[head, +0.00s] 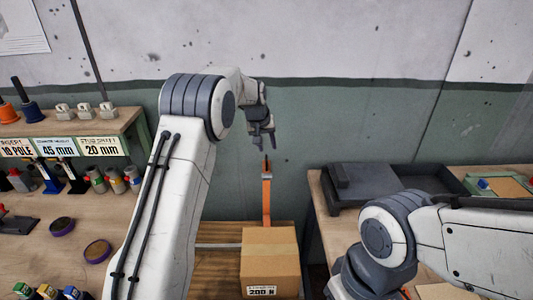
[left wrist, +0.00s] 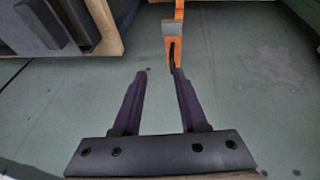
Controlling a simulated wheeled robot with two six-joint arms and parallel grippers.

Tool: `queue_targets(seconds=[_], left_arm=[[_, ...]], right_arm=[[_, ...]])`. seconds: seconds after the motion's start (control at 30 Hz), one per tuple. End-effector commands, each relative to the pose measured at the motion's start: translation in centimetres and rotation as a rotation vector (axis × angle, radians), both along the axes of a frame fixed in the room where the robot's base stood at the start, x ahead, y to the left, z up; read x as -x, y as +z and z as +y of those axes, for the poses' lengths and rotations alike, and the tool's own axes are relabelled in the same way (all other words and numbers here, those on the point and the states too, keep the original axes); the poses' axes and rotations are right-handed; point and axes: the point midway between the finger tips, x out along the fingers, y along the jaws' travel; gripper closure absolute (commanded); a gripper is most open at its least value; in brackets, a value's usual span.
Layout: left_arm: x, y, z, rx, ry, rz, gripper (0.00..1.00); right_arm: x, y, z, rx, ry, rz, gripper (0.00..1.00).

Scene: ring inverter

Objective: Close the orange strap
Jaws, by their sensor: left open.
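The orange strap (head: 266,200) stands up behind a cardboard box (head: 270,262), with a dark tip at its top. In the left wrist view the strap (left wrist: 179,10) comes in from the top edge, with a grey piece (left wrist: 173,38) on it and an orange forked end below. My left gripper (head: 262,146) is open and empty, fingers pointing down, just above the strap's top in the head view. In the left wrist view its right fingertip is close to the strap's end; I cannot tell whether they touch. My right arm shows at the lower right, but its gripper does not show.
The box sits on a wooden slatted surface (head: 220,262). A left bench (head: 40,262) holds spools and bottles under a labelled shelf (head: 90,128). A right bench (head: 325,225) carries a dark flat case (head: 365,182) and a tray (head: 435,178). A green-grey wall stands behind.

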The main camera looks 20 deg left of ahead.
Motion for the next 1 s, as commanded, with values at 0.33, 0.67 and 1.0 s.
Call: queue_targets(seconds=[0.33, 0.67, 1.0], left_arm=[[-2.8, -2.9, 2.6, 0.005, 0.053, -0.017, 0.58], [-5.3, -8.2, 2.2, 0.005, 0.051, -0.019, 0.58], [-6.2, -10.1, 2.0, 0.004, 0.050, -0.021, 0.58]], right_arm=[[0.0, 1.2, 0.0, 0.000, 0.000, 0.000, 0.50], [0.0, 3.1, 0.0, 0.000, -0.001, 0.000, 0.50], [0.0, 3.5, 0.0, 0.000, -0.001, 0.000, 0.50]])
